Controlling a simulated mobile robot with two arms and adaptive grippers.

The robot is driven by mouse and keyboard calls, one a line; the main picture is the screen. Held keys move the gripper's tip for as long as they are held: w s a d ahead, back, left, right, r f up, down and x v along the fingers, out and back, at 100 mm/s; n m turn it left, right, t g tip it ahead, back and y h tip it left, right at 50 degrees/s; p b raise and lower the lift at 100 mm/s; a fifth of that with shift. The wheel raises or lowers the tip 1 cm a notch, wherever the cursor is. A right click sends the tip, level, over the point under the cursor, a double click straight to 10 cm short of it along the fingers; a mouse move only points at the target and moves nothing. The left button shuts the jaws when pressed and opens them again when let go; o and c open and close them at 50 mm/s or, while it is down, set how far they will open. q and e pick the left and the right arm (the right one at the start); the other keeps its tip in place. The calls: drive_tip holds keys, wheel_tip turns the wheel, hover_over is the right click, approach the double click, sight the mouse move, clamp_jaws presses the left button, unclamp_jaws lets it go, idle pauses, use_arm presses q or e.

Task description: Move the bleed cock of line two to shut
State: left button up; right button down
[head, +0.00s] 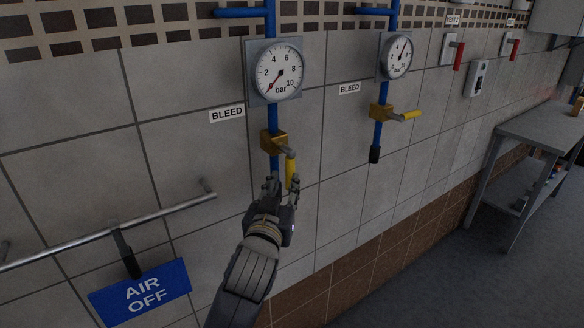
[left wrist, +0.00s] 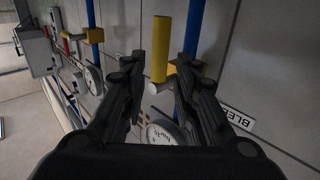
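The nearer bleed cock (head: 273,141) is a brass body on a blue pipe, with its yellow handle (head: 290,172) hanging down along the pipe. The farther bleed cock (head: 380,112) has its yellow handle (head: 410,115) pointing sideways to the right. I cannot tell from any marking which is line two. My left gripper (head: 281,190) is just below the nearer handle. In the left wrist view my left gripper (left wrist: 159,88) is open, and the nearer yellow handle (left wrist: 160,50) shows between its fingers, with a gap on both sides. My right gripper is not in view.
A gauge (head: 277,70) above the nearer cock points near zero; another gauge (head: 397,56) reads higher. A wall rail (head: 120,226) carries a blue "AIR OFF" sign (head: 141,291) at lower left. Red-handled switches (head: 459,56) and a grey bench (head: 540,132) are to the right.

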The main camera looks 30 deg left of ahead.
sight(289, 173)
use_arm(q)
drive_tip(key=p+x, duration=0.1)
drive_tip(key=x, duration=0.6)
drive_tip(key=shift+w+a+f+p, duration=0.1)
drive_tip(key=shift+w+p, duration=0.25)
clamp_jaws()
